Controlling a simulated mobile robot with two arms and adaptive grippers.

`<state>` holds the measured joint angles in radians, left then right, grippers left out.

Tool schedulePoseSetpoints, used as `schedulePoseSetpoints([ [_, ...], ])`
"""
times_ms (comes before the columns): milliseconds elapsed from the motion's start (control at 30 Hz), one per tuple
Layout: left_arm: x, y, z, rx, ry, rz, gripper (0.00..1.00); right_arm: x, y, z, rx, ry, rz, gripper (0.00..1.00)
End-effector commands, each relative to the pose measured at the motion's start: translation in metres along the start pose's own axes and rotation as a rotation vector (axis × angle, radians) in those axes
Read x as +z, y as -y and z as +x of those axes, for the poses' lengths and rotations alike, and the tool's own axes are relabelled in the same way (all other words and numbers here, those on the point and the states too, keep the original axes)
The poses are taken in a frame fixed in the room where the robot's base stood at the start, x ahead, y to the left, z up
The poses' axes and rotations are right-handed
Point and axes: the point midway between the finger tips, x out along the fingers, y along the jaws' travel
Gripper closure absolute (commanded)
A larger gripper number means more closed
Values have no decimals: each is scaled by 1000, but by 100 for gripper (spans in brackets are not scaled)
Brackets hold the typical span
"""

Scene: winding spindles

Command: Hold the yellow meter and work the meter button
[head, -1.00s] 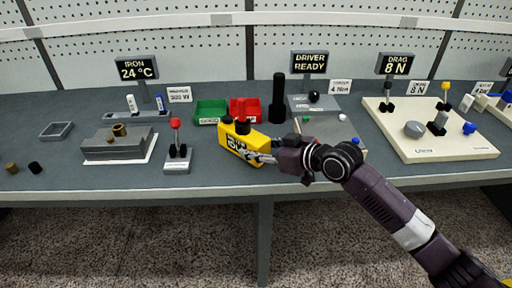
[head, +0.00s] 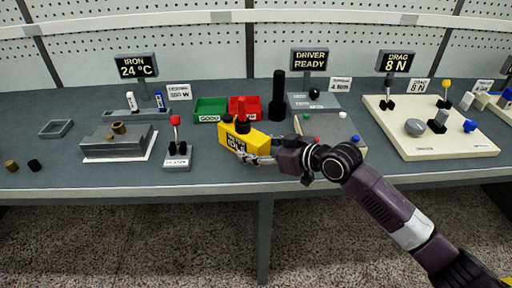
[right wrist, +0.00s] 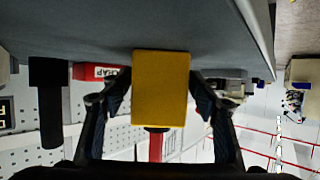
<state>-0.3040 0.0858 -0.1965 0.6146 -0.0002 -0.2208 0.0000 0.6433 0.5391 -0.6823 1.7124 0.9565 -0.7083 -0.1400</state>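The yellow meter (head: 262,140) is near the middle of the table in the head view, with a dark display that seems to read IDLE and black knobs (head: 243,127) on its top. My right gripper (head: 250,157) is shut on the meter from the front right. In the right wrist view the meter (right wrist: 160,90) is a plain yellow face between the two dark fingers. I cannot tell which knob is the meter button, or whether the meter clears the table. My left gripper is not in view.
The green bin (head: 208,105) and red bin (head: 254,101) stand just behind the meter. A tall black post (head: 278,98) stands to their right. A red-knobbed lever (head: 176,134) is to the left. A cream board (head: 455,146) fills the right. Bare table lies in front.

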Motion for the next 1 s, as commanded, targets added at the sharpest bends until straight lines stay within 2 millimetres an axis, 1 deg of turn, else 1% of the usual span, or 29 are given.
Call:
schedulePoseSetpoints([
  [267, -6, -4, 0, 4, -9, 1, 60, -1, 0, -1, 1, -3, -1, 40],
  [367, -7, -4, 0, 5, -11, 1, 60, -2, -1, -4, 1, -3, -1, 40],
  [467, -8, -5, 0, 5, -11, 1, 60, -1, -2, -14, 3, -3, -2, 40],
  [800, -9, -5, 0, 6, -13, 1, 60, 0, -1, -63, 2, -1, -2, 40],
  [900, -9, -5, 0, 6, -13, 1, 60, 0, -1, -73, 2, -1, -1, 40],
  [1000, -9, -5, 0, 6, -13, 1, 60, 0, 0, -78, 1, -1, -1, 40],
])
